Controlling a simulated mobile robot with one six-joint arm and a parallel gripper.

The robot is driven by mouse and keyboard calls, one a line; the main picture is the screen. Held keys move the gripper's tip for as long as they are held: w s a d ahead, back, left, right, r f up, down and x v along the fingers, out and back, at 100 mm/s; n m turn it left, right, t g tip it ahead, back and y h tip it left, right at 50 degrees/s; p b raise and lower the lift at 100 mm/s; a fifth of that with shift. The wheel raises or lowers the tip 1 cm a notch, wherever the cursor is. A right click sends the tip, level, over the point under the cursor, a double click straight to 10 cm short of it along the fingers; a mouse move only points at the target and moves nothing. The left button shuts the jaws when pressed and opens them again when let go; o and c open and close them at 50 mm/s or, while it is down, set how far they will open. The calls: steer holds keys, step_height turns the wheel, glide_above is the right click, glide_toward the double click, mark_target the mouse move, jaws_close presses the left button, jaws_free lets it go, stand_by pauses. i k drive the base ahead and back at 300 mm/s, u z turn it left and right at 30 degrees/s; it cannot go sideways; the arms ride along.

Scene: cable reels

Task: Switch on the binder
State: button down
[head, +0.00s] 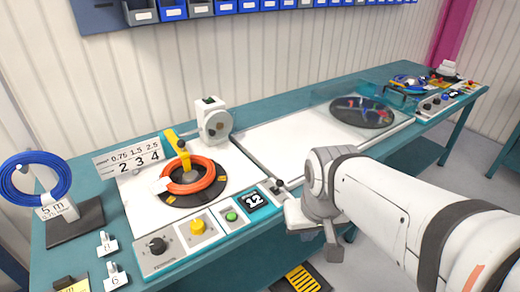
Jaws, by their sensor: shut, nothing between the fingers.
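No label in the head view names the binder, and I cannot tell for certain which machine it is. The near station has a round black turntable holding an orange cable coil (193,176), with a yellow arm (172,140) over it. Its front panel carries a black knob (158,245), a yellow button (197,228), a green button (231,216), a display reading 12 (254,200) and a small lever (278,187). A grey machine (214,122) with a box on top stands behind it. My gripper (334,254) is shut and empty, right of the panel by the bench's front edge.
A blue coil (36,178) tagged 5 m hangs on a stand at left, near small numbered tags (108,246). A clear cover (362,95) stands over a dark disc. More knobs (436,103) and a blue coil (409,82) are at the far right.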

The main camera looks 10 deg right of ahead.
mark_target(280, 183)
steer(key=z, duration=0.35)
steer(key=k, duration=1.45)
steer(key=u, duration=0.5)
steer(key=i, duration=1.05)
steer(key=u, duration=0.05)
